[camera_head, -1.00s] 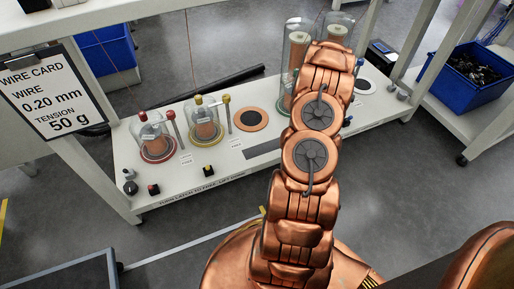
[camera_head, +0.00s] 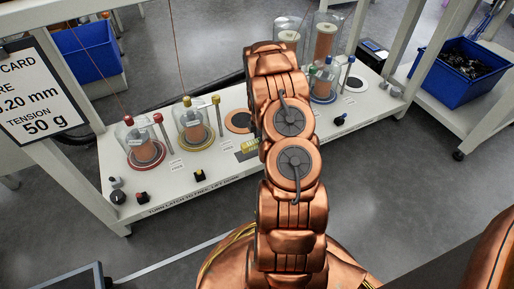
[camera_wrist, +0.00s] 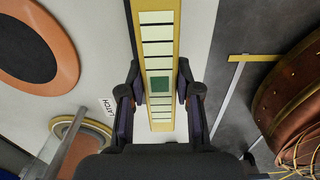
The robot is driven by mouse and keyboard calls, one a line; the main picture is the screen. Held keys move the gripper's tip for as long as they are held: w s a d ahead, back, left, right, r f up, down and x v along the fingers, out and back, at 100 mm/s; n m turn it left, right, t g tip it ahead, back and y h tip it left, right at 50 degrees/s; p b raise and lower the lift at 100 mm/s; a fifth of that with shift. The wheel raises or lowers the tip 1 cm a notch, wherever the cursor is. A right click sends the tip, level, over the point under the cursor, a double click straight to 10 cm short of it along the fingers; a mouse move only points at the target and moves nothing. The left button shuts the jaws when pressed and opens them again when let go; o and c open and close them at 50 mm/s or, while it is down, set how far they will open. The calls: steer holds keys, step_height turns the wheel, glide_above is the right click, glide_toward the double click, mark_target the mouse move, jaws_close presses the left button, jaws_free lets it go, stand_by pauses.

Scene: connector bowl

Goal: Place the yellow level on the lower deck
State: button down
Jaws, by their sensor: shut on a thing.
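The yellow level (camera_wrist: 171,45) is a long yellow bar with pale strips and a green square. In the wrist view my gripper (camera_wrist: 159,88) is shut on it, one finger on each side. In the head view one end of the level (camera_head: 251,146) shows left of my arm, by a dark grey patch on the white lower deck (camera_head: 222,168). My gripper is hidden behind my arm there. I cannot tell whether the level touches the deck.
Glass domes over copper spools, the red-ringed (camera_head: 145,152) and yellow-ringed (camera_head: 194,128), stand left on the deck. More domes (camera_head: 323,80) stand right. A copper disc (camera_head: 238,121) lies behind the level. A blue bin (camera_head: 465,75) sits far right.

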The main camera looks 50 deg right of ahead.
steer(key=shift+w+a+f, duration=0.1)
steer(key=shift+w+a, duration=0.1)
steer(key=shift+w, duration=0.2)
step_height(320, 180, down, 4)
steer(key=shift+a+r+b, duration=0.1)
steer(key=shift+r+b, duration=0.1)
steer(key=shift+b, duration=1.05)
steer(key=shift+r, duration=0.1)
steer(key=shift+w, duration=0.1)
steer(key=c, duration=0.8)
jaws_free()
